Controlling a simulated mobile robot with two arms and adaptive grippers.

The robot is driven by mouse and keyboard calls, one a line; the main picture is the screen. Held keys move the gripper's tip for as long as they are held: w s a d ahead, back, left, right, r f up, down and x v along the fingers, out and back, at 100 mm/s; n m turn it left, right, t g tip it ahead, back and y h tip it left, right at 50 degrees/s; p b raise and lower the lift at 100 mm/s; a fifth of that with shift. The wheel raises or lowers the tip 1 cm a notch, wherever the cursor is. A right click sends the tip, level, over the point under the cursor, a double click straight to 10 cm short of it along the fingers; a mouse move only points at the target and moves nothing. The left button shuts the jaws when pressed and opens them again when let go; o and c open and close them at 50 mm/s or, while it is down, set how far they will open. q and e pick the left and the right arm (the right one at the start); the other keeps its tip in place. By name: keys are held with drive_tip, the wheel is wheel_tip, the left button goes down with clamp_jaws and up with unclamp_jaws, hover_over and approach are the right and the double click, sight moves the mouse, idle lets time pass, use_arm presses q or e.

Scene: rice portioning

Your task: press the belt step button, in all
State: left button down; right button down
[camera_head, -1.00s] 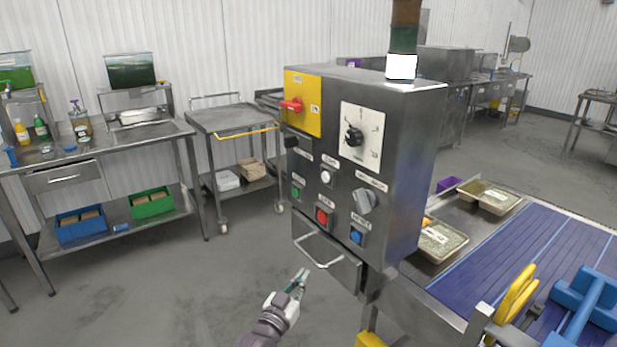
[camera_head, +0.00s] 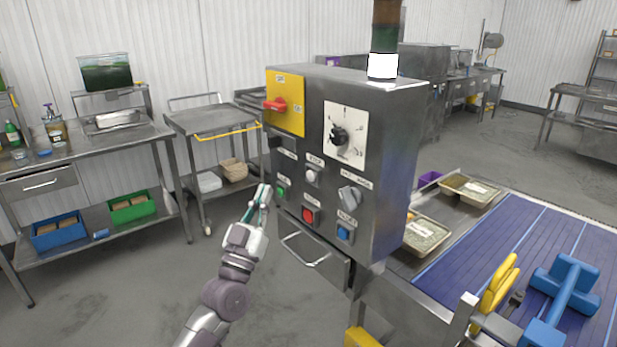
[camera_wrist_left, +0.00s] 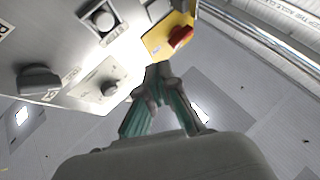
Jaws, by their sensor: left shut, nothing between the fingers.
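In the left wrist view the fingers (camera_wrist_left: 160,88) show below the panel, with the white button (camera_wrist_left: 103,20) at upper left. My right gripper is not in view.
The panel also has a red switch on a yellow plate (camera_head: 285,103), a large dial (camera_head: 340,137) and a grey knob (camera_head: 349,197). A drawer handle (camera_head: 303,252) juts out below. A blue belt (camera_head: 490,250) with trays (camera_head: 425,235) lies right.

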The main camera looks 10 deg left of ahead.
sight(312, 176)
use_arm(q)
drive_tip(key=w+d+b, duration=0.3)
drive_tip(key=w+d, duration=0.2)
drive_tip(key=w, duration=0.2)
drive_tip(key=shift+d, duration=0.25)
idle(1.5)
drive_tip(key=shift+w+d, duration=0.25)
drive_tip(key=shift+w, duration=0.1)
